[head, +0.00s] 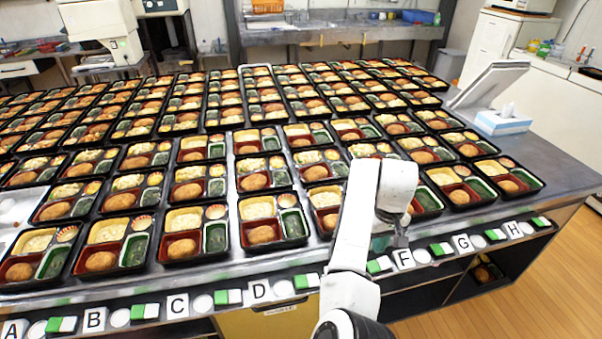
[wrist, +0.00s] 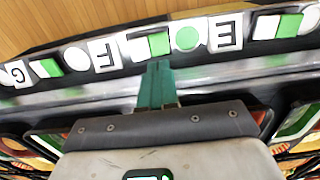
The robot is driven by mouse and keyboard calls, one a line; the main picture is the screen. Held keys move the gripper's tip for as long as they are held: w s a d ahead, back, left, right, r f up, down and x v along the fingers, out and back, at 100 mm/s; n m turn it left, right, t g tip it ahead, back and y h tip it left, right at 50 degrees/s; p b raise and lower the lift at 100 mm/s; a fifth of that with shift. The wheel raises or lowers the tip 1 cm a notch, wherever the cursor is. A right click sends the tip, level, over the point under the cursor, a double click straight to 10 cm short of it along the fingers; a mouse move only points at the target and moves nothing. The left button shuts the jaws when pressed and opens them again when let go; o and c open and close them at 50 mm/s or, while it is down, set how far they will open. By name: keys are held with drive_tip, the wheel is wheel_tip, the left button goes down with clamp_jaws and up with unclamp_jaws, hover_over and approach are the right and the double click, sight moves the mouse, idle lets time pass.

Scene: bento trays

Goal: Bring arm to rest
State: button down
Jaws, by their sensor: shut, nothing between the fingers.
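My white arm rises from the bottom of the head view and bends over near the table's front edge. My gripper (head: 399,241) hangs down at its end, close to the front edge by the label F. In the wrist view, the green fingers of my gripper (wrist: 157,72) are together with nothing between them. They point toward the strip of labels. The arm hides part of the front edge and some bento trays behind it.
Rows of filled bento trays (head: 183,247) cover the metal table (head: 547,160). Lettered labels, such as the D label (head: 259,291), line its front edge. A tissue box (head: 503,123) stands at the right. Wooden floor (head: 535,290) is clear at the lower right.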

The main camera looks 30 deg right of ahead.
drive_tip(key=shift+d, duration=0.1)
drive_tip(key=s+d+f+h, duration=0.2)
drive_tip(key=s+d+h, duration=0.15)
drive_tip(key=s, duration=0.65)
drive_tip(key=s+a+f+n+t+y, duration=0.1)
drive_tip(key=s+a+f+n+y, duration=0.1)
drive_tip(key=s+a, duration=1.4)
wheel_tip(320, 180, down, 2)
drive_tip(key=a+y, duration=0.1)
drive_tip(key=a, duration=0.1)
drive_tip(key=shift+s+a+f+n, duration=0.2)
drive_tip(key=shift+a+n, duration=0.15)
drive_tip(key=shift+n, duration=0.05)
